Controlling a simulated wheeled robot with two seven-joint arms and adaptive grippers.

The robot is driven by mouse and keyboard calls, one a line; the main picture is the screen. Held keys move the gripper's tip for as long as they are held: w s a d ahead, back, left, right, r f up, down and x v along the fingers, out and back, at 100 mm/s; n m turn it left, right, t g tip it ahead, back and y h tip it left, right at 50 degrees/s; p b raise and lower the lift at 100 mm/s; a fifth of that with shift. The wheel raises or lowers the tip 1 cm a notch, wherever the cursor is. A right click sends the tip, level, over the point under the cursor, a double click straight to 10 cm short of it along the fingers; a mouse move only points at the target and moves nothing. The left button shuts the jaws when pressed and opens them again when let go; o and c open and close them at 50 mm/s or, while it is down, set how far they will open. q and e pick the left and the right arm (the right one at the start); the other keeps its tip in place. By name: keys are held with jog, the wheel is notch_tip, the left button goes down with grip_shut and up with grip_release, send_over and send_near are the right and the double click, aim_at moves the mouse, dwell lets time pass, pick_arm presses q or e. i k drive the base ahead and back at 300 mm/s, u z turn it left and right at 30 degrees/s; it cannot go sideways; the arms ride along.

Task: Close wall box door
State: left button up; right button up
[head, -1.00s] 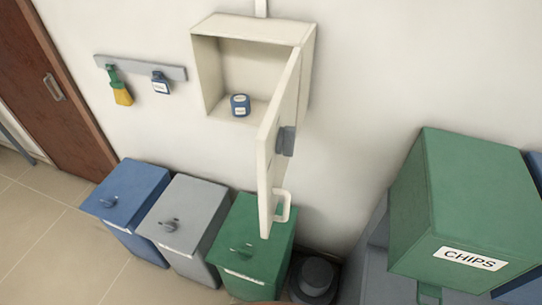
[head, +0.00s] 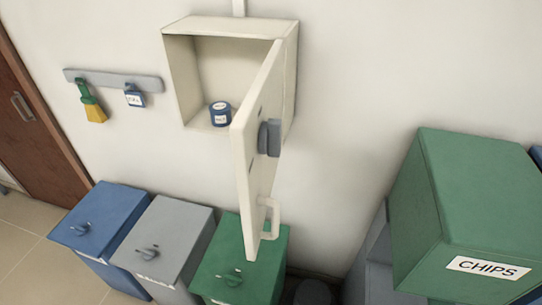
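A cream wall box (head: 190,75) hangs on the wall in the upper middle of the head view. Its door (head: 255,170) is hinged on the right side and stands wide open, sticking out from the wall toward me. A white loop handle (head: 270,216) and a grey latch block (head: 269,138) are on the door's right-hand face. A small blue jar (head: 220,114) with a white label stands inside the box on its floor. Neither of my grippers shows in the head view.
Blue (head: 99,220), grey (head: 165,240) and green (head: 240,262) lidded bins stand below the box. A large green CHIPS container (head: 470,200) is at the right. A rail (head: 114,80) with a brush and a tag hangs left of the box. A brown door (head: 35,120) is at far left.

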aim_at(255, 172)
jog(key=u, duration=0.3)
jog(key=k, duration=0.85)
jog(key=z, duration=0.2)
